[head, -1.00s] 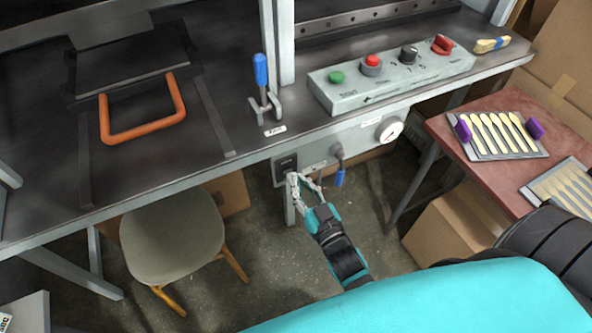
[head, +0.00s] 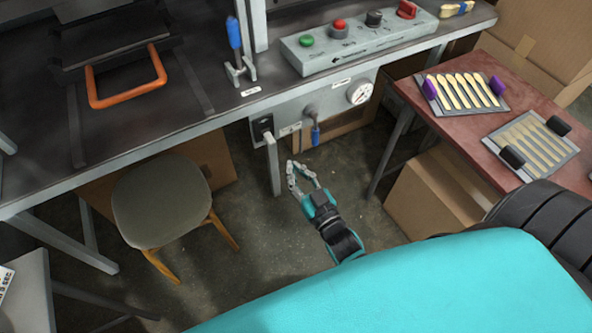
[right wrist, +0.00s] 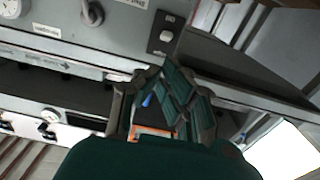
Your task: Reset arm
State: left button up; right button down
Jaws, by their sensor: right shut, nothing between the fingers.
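My right gripper (head: 300,172) is shut and empty in the head view, over the floor in front of the press table's underside. It is apart from the black switch box (head: 262,127) on the front panel, which lies up and left of it. In the right wrist view my right gripper's fingers (right wrist: 155,85) point up, with a black switch (right wrist: 165,33) on the grey panel beyond them. My left gripper is not in view.
The press table (head: 150,130) has an orange handle (head: 125,97), a blue-tipped lever (head: 235,40) and a control box (head: 355,40). A stool (head: 160,205) stands left. The red side table (head: 425,105) holds spoon trays. Bare floor (head: 270,235) surrounds my gripper.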

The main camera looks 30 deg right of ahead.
jog(key=s+a+f+g+p, duration=0.1)
jog(key=s+f+g, duration=0.4)
jog(key=f, duration=0.8)
jog(key=s+a+f+g+p, duration=0.1)
jog(key=s+f+g, duration=0.35)
jog(key=f, duration=0.85)
pick_arm(q)
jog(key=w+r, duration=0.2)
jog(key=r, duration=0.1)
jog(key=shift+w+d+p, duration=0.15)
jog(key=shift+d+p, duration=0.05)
jog(key=shift+p, duration=0.2)
pick_arm(e)
jog(key=s+d+f+g, duration=0.1)
jog(key=s+f+g, duration=0.1)
jog(key=s+f, duration=0.3)
jog(key=s+d+f+n+g, duration=0.1)
jog(key=s+f, duration=0.4)
jog(key=s, duration=0.8)
jog(key=s+d+f+g+h, duration=0.1)
jog(key=s+d+f+g, duration=0.2)
jog(key=s, duration=0.6)
jog(key=shift+s+d+f+n+g, duration=0.2)
jog(key=shift+f+n+g, duration=0.2)
jog(key=shift+f+g, duration=0.55)
jog(key=shift+w, duration=0.1)
